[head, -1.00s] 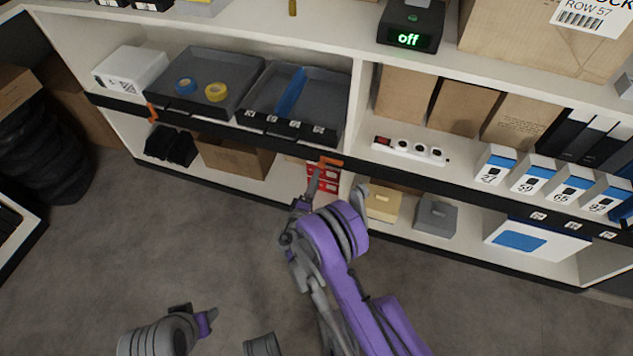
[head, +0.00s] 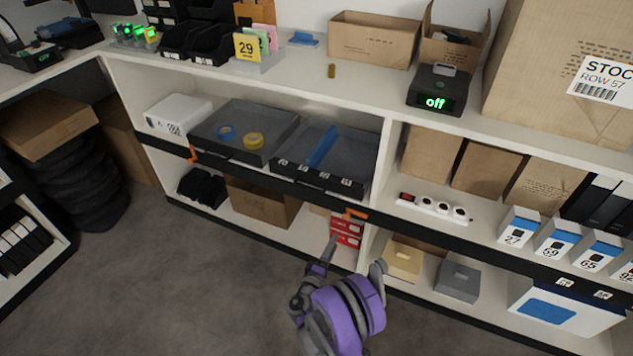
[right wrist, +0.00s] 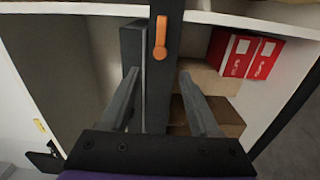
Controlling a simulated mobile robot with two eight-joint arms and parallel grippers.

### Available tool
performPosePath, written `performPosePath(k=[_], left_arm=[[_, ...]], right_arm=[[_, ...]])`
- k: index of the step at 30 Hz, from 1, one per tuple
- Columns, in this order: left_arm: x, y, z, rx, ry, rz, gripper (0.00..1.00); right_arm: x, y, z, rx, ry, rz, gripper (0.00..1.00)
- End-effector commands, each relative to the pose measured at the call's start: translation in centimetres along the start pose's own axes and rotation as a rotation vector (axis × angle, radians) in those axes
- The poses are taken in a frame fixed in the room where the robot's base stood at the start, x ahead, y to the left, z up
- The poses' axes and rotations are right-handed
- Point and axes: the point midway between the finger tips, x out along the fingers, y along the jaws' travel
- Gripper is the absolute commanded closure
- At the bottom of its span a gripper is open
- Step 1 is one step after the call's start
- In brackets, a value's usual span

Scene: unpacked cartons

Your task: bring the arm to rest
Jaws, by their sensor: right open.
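My right gripper (head: 326,256) stands in front of the shelf unit, at the end of my purple and grey arm. In the right wrist view its two fingers (right wrist: 160,90) are spread apart with nothing between them. Beyond them are the shelf's dark front edge strip and an orange hook (right wrist: 161,38). In the head view the same orange hook (head: 354,213) is just above and to the right of the fingertips. I cannot tell the exact gap to the shelf. My left gripper is not in view.
Red boxes (head: 346,228) stand on the lower shelf behind the gripper. A yellowish box (head: 403,260) and a grey box (head: 457,280) are to the right. Dark trays (head: 245,130) fill the middle shelf. The grey floor (head: 190,290) at left is clear.

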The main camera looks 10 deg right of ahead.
Motion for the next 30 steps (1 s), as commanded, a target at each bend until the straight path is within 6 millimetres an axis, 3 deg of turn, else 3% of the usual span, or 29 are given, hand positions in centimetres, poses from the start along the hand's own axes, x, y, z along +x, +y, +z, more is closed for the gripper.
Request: performPosePath(k=[8,13,17,23,30], left_arm=[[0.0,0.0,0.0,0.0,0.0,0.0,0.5],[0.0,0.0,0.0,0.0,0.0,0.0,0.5],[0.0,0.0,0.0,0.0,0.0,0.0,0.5],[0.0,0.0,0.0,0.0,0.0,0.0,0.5],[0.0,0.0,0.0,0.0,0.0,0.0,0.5]], right_arm=[[0.7,1.4,0.8,0.026,-0.027,-0.046,0.37],[1.7,5.1,3.7,0.111,-0.106,-0.19,0.37],[1.3,8.0,6.6,0.194,-0.174,-0.324,0.37],[-1.7,11.7,11.1,0.331,-0.267,-0.525,0.37],[-8.2,14.7,16.1,0.51,-0.359,-0.76,0.37]])
